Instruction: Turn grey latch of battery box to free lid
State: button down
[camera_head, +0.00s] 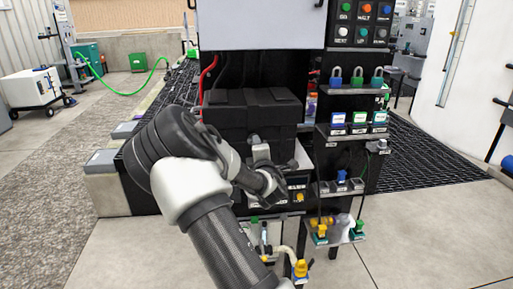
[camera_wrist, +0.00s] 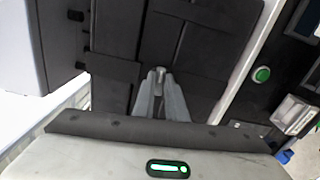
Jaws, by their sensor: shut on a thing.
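The black battery box (camera_head: 240,105) stands on the bench in front of me with its ribbed lid lying flat on top. It also fills the upper middle of the wrist view (camera_wrist: 115,40). The small grey latch (camera_wrist: 160,73) shows between my fingertips at the box's front face. My gripper (camera_wrist: 160,82) is shut on the latch, with the two grey fingers drawn together around it. In the head view my gripper (camera_head: 261,152) reaches the front of the box, and my arm hides the box's lower left front. The latch itself cannot be told apart from the fingers there.
To the right is a rack with padlocks (camera_head: 357,77) above and blue, green and white blocks (camera_head: 359,122) below. A red cable (camera_head: 208,76) hangs left of the box. A button panel (camera_head: 362,22) stands at upper right. A green round button (camera_wrist: 261,75) lies right of the box.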

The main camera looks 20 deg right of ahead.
jog(key=shift+m, duration=0.7)
jog(key=c, duration=1.8)
grip_release()
jog(key=shift+s, duration=0.1)
jog(key=p+v, duration=0.1)
jog(key=v, duration=1.6)
jog(key=shift+p, duration=0.4)
jog(key=shift+s+r, duration=0.1)
jog(key=shift+s, duration=0.05)
